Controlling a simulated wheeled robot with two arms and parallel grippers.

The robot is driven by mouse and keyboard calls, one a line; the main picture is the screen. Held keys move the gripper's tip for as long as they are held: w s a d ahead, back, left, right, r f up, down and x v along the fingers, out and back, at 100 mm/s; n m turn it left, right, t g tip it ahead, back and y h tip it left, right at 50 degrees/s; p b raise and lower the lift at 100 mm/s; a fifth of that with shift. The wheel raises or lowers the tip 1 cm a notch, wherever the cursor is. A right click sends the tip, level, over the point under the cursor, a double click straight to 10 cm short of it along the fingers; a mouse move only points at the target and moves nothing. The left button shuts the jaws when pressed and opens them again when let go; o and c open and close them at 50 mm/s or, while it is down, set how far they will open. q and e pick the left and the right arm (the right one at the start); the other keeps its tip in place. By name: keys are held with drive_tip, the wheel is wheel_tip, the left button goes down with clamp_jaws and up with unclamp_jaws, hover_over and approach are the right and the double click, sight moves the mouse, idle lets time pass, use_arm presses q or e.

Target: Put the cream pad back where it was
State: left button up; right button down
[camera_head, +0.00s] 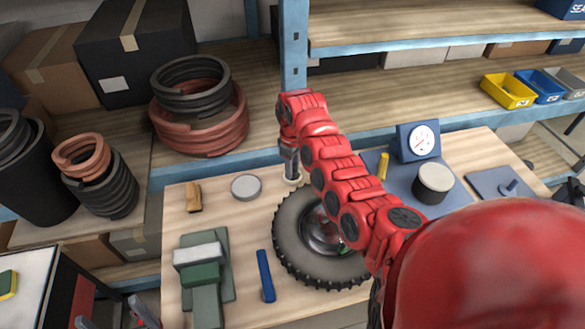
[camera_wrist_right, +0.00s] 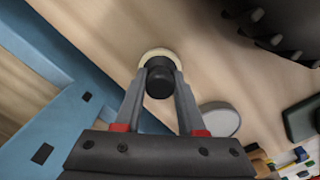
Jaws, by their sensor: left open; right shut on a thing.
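The cream pad (camera_head: 292,182) is at the back of the wooden table, just left of the tyre (camera_head: 290,238). My right gripper (camera_head: 291,172) points down over it. In the right wrist view the pad's round cream rim (camera_wrist_right: 152,53) shows past a black knob (camera_wrist_right: 160,82), and my right gripper's fingers are shut on that knob. The gripper hides part of the pad, and I cannot tell whether it touches the table. My left gripper (camera_head: 108,318) shows only partly at the bottom left, open and empty.
A grey disc (camera_head: 246,187) lies left of the pad. The blue shelf beam (camera_head: 225,167) runs close behind the table.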

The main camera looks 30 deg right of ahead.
drive_tip(key=shift+w, duration=0.1)
drive_tip(key=shift+f, duration=0.2)
drive_tip(key=c, duration=0.5)
unclamp_jaws()
drive_tip(key=shift+r, duration=0.1)
wheel_tip(320, 180, up, 10)
drive_tip(key=shift+r+p, duration=0.1)
drive_tip(key=shift+p, duration=1.05)
wheel_tip(320, 180, up, 2)
drive_tip(key=shift+r+p, duration=0.1)
drive_tip(key=shift+p, duration=0.9)
